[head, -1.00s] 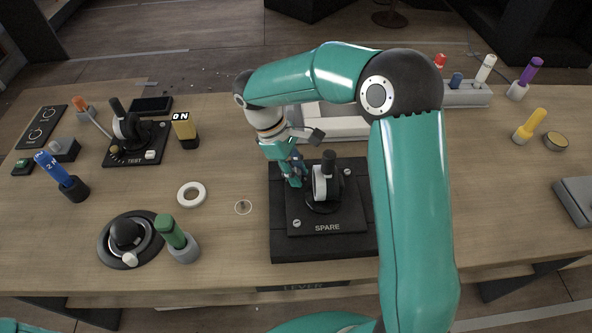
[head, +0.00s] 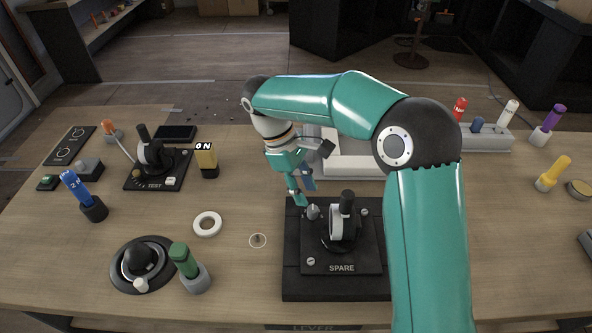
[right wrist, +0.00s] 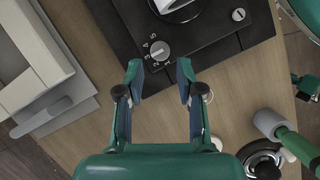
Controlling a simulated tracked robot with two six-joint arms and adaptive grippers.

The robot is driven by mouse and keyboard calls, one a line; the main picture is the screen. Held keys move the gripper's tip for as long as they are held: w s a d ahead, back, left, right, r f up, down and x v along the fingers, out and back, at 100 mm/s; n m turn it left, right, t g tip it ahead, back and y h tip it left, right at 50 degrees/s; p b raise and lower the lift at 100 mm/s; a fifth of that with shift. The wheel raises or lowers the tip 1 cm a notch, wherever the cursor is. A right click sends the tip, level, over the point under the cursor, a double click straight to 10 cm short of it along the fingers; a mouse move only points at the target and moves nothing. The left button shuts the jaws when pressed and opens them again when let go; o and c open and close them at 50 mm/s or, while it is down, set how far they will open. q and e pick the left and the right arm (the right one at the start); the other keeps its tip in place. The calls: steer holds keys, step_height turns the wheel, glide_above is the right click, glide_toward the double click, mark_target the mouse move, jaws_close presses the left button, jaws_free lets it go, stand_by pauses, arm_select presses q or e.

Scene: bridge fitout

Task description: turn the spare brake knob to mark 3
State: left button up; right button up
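The spare brake knob (head: 313,212) is a small grey round knob at the far left corner of the black SPARE panel (head: 341,268). My right gripper (head: 304,196) is just behind and above the knob.
The SPARE lever (head: 346,205) stands close to the right of the knob. A white ring (head: 207,224), a green-handled piece (head: 186,262) and the TEST panel (head: 155,184) are on the left.

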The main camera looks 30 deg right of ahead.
steer(key=shift+v, duration=2.7)
